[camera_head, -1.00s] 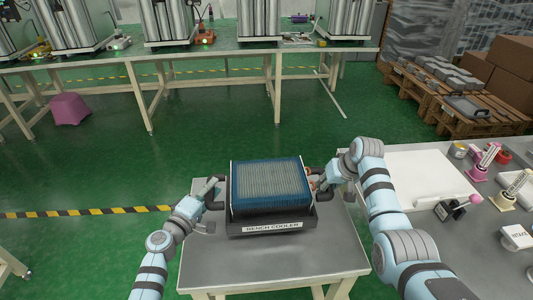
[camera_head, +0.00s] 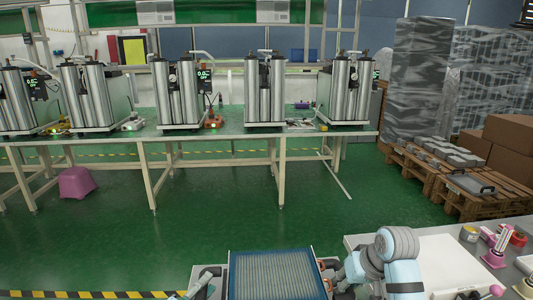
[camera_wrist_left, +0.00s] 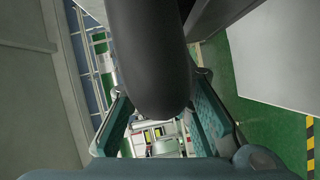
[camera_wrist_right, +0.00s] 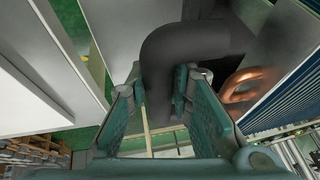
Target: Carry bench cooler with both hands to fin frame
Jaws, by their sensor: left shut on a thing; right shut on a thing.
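The bench cooler (camera_head: 277,275), with a ribbed top and blue edges, shows at the bottom centre of the head view. Its lower body is cut off there. My left gripper (camera_head: 211,281) is at its left side. In the left wrist view my left gripper (camera_wrist_left: 163,88) is shut on a thick black handle (camera_wrist_left: 150,50). My right gripper (camera_head: 330,268) is at the cooler's right side. In the right wrist view my right gripper (camera_wrist_right: 160,83) is shut on the other black handle (camera_wrist_right: 185,42). I cannot tell which thing is the fin frame.
A long bench (camera_head: 225,135) with several metal column units stands across the floor. A pink stool (camera_head: 76,183) is at left. Pallets (camera_head: 455,190) with boxes stand at right. A side table (camera_head: 450,250) with small tools is near right. Green floor lies open between.

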